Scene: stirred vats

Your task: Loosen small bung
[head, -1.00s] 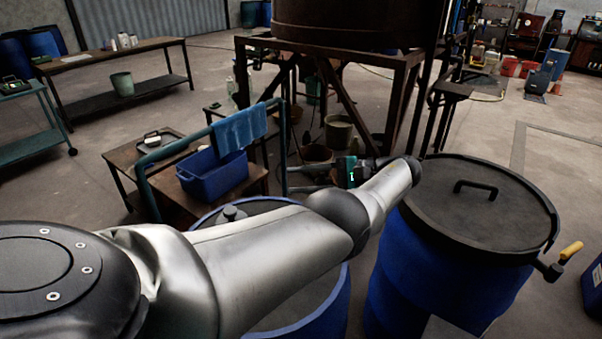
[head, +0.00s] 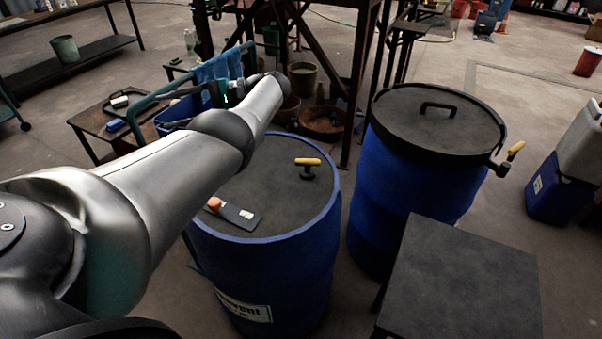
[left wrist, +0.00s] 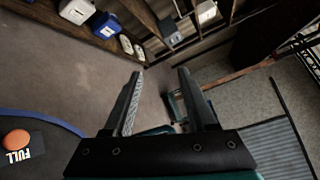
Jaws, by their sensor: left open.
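A blue drum (head: 265,265) with a dark top stands below my left arm. On its top are a T-shaped piece with a yellow grip (head: 307,164), and a round orange cap (head: 214,203) beside a dark tag (head: 240,215). I cannot tell which of these is the small bung. In the left wrist view the orange cap (left wrist: 16,140) and a label reading FULL (left wrist: 17,156) show at the left edge. My left gripper (left wrist: 160,74) is open and empty, off beyond the drum's rim; in the head view it is mostly hidden behind my arm.
A second blue drum (head: 365,215) with a ringed black lid stands to the right. A dark square-topped stand (head: 460,285) is in front of it. Behind are a cart with a blue bin (head: 172,118) and a frame with buckets. Open floor lies between.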

